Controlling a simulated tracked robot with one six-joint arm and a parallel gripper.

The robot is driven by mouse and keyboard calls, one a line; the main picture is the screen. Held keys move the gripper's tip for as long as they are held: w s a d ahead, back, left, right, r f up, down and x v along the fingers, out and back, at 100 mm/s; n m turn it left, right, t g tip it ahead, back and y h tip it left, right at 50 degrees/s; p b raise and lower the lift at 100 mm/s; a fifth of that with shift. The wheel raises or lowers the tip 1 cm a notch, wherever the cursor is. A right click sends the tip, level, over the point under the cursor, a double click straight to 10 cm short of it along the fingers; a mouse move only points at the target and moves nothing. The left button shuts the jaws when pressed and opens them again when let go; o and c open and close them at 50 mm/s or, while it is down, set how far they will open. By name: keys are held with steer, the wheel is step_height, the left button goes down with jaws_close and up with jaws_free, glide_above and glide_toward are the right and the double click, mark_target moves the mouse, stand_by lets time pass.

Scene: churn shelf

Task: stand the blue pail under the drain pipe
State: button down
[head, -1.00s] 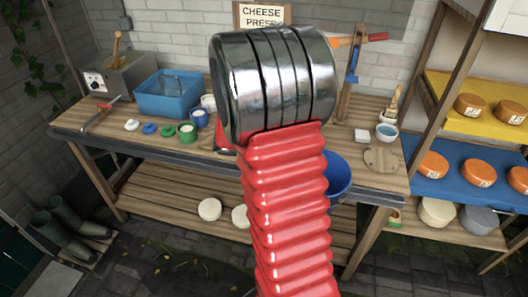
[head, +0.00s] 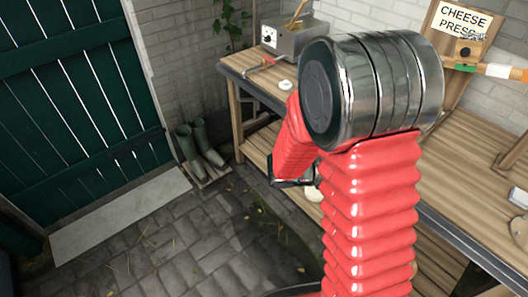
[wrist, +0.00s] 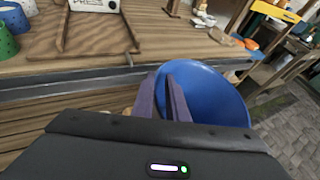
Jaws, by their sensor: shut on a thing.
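The blue pail (wrist: 218,97) shows in the wrist view, tilted with its open mouth toward the camera, in front of the bench edge. My gripper (wrist: 166,98) is shut on its near left wall, with one dark finger inside the mouth. In the head view my red arm and metal joint fill the middle and right, and I cannot make out the pail or the fingertips behind them. I cannot make out a drain pipe in either view.
The wooden workbench (head: 453,150) runs along the wall on the right, with a grey machine (head: 285,38) at its left end. Green boots (head: 198,147) stand beside the bench. A dark green door (head: 75,100) is at the left. The paved floor (head: 175,240) before it is clear.

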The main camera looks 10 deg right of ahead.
steer(key=w+a+f+n+t+y, duration=0.1)
steer(key=w+a+f+n+t, duration=0.2)
steer(key=w+a, duration=0.3)
steer(key=w+a+f+n+t+y, duration=0.2)
steer(key=w+a+f+n+t, duration=0.2)
steer(key=a, duration=0.9)
steer(key=w+f, duration=0.1)
steer(key=w, duration=0.1)
steer(key=shift+w+a+t, duration=0.25)
steer(key=shift+w+t, duration=0.05)
steer(key=shift+t, duration=0.1)
steer(key=shift+w, duration=0.1)
